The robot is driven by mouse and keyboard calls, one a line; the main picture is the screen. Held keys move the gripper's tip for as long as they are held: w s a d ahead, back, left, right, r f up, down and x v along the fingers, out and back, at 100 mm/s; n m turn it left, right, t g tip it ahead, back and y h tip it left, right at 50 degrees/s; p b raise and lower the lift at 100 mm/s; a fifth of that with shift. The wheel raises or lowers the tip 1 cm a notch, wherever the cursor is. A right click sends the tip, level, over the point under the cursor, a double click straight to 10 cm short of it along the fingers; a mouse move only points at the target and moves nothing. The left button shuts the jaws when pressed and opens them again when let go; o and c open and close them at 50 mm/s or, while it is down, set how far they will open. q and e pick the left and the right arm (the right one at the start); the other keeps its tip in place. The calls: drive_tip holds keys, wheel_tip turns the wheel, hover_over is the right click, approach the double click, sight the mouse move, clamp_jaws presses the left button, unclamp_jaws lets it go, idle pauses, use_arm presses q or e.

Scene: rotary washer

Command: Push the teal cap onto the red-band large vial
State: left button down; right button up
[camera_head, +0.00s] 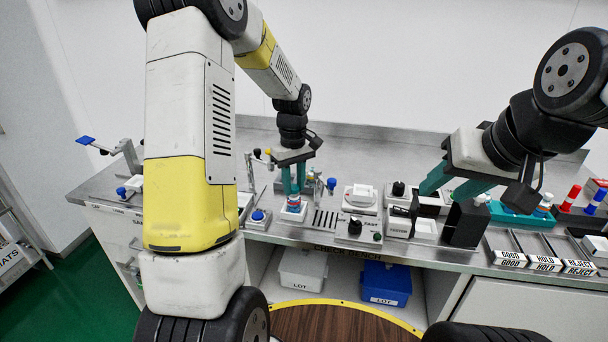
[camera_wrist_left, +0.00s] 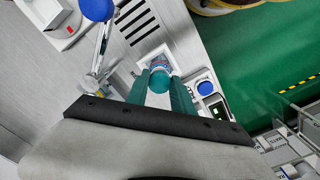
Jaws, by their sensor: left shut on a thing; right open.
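The teal cap (camera_wrist_left: 160,82) is between the fingertips of my left gripper (camera_wrist_left: 166,88), which is shut on it and points down in the head view (camera_head: 293,192). The red-band large vial (camera_head: 293,203) stands upright in a small white holder (camera_head: 292,212) directly below these fingers. The cap is over the vial's top, and the fingers hide the join, so I cannot tell how far it is seated. My right gripper (camera_head: 447,190) is open and empty, above the bench beside a black block.
A blue-button box (camera_head: 258,217) stands left of the holder, and a slotted grille (camera_head: 325,220) is to its right. The black block (camera_head: 465,223), a teal rack (camera_head: 520,215) with vials and labelled trays (camera_head: 545,250) are at the right. Bins sit below the bench.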

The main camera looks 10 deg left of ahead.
use_arm(q)
drive_tip(key=c, duration=1)
unclamp_jaws()
wheel_tip(320, 180, up, 8)
drive_tip(key=shift+f, duration=0.25)
drive_tip(key=s+r+m+t+h, duration=0.1)
drive_tip(key=s+r+m+t, duration=0.3)
drive_tip(key=s+r, duration=0.75)
drive_tip(key=s+m, duration=0.1)
drive_tip(key=s, duration=0.3)
drive_tip(key=s+d+m+t, duration=0.1)
drive_tip(key=s+m, duration=0.1)
drive_tip(key=s, duration=0.2)
drive_tip(key=s+d+m+t+h, duration=0.1)
drive_tip(key=s+m, duration=0.1)
drive_tip(key=s, duration=0.2)
drive_tip(key=shift+s+r, duration=0.25)
drive_tip(key=shift+s, duration=0.05)
